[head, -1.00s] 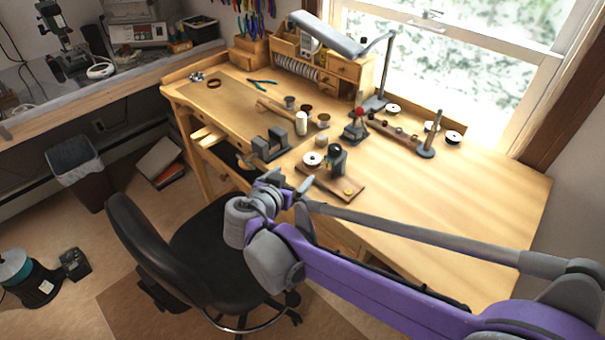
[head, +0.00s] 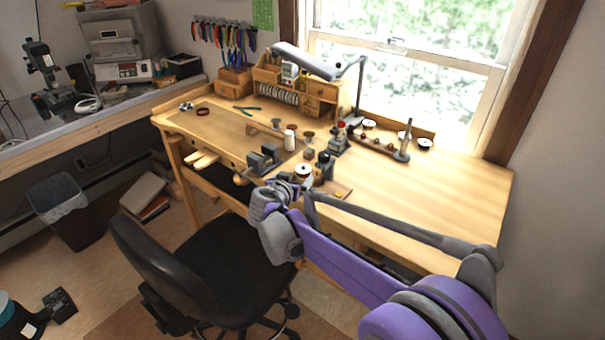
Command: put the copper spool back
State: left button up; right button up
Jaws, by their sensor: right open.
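A small spool with a pale flange and a brownish centre (head: 303,170) stands on a small wooden board (head: 341,190) near the bench's front edge. I cannot tell for sure whether it is the copper spool. Two more pale-flanged spools, one at the rear (head: 368,124) and one further right (head: 425,144), are by the wooden rack (head: 378,143) below the window. My right gripper (head: 288,186) is open, just in front of and below the first spool in the picture, apparently apart from it. Its fingertips are small and hard to make out. My left gripper is out of view.
The wooden bench (head: 440,190) is clear on its right side. A dark vise-like block (head: 264,160), a white cylinder (head: 290,140) and a red-topped tool (head: 340,138) crowd its middle. A black chair (head: 225,265) stands in front. A lamp (head: 310,62) overhangs the back.

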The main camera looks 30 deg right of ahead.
aim_at(302, 171)
jog(key=shift+x, duration=0.9)
jog(key=x, duration=0.4)
jog(key=shift+s+d+r, duration=0.1)
jog(key=shift+d, duration=0.25)
jog(key=shift+w+d, duration=0.3)
jog(key=shift+w, duration=0.05)
jog(key=shift+c, duration=0.7)
grip_shut()
